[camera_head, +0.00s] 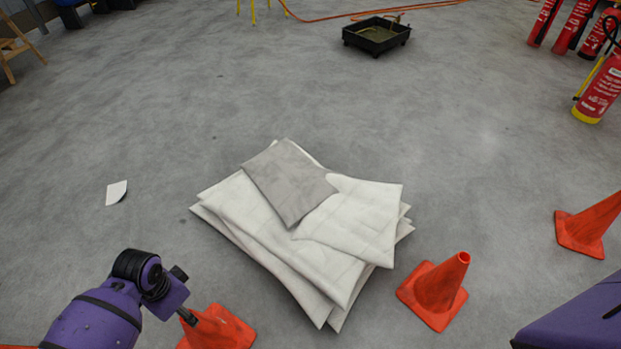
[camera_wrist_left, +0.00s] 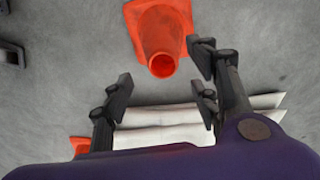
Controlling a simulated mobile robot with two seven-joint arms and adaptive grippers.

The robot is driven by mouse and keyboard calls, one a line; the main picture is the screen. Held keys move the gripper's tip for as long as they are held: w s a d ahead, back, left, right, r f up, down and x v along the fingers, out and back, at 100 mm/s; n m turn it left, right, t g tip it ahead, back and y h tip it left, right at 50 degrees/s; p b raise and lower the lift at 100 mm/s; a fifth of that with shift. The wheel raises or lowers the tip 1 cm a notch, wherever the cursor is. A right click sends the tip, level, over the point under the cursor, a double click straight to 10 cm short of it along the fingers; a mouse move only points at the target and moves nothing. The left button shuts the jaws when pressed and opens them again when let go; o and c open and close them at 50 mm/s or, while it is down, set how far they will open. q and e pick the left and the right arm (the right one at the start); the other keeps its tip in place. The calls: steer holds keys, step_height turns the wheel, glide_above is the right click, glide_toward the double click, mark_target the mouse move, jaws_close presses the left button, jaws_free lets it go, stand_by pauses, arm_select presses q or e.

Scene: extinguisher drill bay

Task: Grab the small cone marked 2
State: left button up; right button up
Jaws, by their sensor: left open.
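Several small orange cones stand on the grey floor. One cone (camera_head: 218,330) is at the bottom edge of the head view, partly cut off, beside the left gripper (camera_head: 187,315). Another cone (camera_head: 437,290) stands right of the stack of sheets, and a third cone (camera_head: 588,227) is at the right edge. No number can be read on any of them. In the left wrist view, the open left gripper (camera_wrist_left: 160,88) has nothing between its fingers. My right gripper is not in view.
A stack of white sheets (camera_head: 340,235) with a grey piece on top lies mid-floor. A paper scrap (camera_head: 116,192) lies left. A black tray (camera_head: 376,38) is at the back, and red extinguishers (camera_head: 598,90) stand far right. The floor between is clear.

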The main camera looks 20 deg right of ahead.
arm_select(q)
steer(key=b, duration=0.3)
glide_above(204, 332)
steer(key=w+a, duration=0.2)
step_height(204, 332, down, 6)
steer(key=shift+w+d+r, duration=0.2)
steer(key=shift+d, duration=0.05)
jaws_close()
